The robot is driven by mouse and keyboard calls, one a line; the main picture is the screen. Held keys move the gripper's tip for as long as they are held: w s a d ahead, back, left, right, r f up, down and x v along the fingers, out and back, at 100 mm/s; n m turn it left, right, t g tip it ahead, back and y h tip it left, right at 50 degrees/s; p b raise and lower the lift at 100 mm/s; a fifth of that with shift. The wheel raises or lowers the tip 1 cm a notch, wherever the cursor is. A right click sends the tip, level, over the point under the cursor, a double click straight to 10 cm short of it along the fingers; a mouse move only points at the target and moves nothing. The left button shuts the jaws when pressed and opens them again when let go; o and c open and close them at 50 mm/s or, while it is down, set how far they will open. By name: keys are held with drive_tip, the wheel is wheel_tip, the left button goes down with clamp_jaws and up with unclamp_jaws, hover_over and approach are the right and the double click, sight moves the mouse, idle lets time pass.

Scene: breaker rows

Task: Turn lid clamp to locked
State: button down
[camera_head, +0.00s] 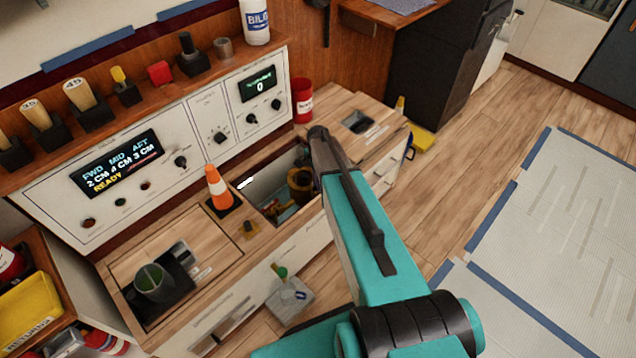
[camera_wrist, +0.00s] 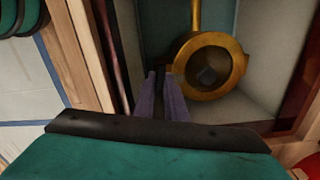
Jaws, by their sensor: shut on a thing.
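A round brass fitting (camera_wrist: 208,66) with a dark open middle sits in the bilge opening, with a brass pipe rising from it in the wrist view. It also shows in the head view (camera_head: 299,184), partly hidden by my arm. My gripper (camera_wrist: 160,73) reaches in at the left edge of the fitting, its two grey-purple fingers close together. The fingers are shut on a small part there, which I take to be the lid clamp. That part is mostly hidden between the fingertips, so its angle cannot be told.
The opening has pale side walls (camera_wrist: 278,58) close around the fitting. An orange cone (camera_head: 218,186) stands on the counter left of the opening. A control panel (camera_head: 125,172) rises behind, and a red can (camera_head: 302,100) stands near its right end.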

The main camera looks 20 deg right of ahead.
drive_tip(key=shift+n, duration=1.3)
drive_tip(key=c, duration=1.8)
unclamp_jaws()
drive_tip(key=shift+r, duration=0.1)
wheel_tip(320, 180, up, 14)
drive_tip(key=shift+s+f, duration=0.15)
drive_tip(key=shift+f, duration=0.05)
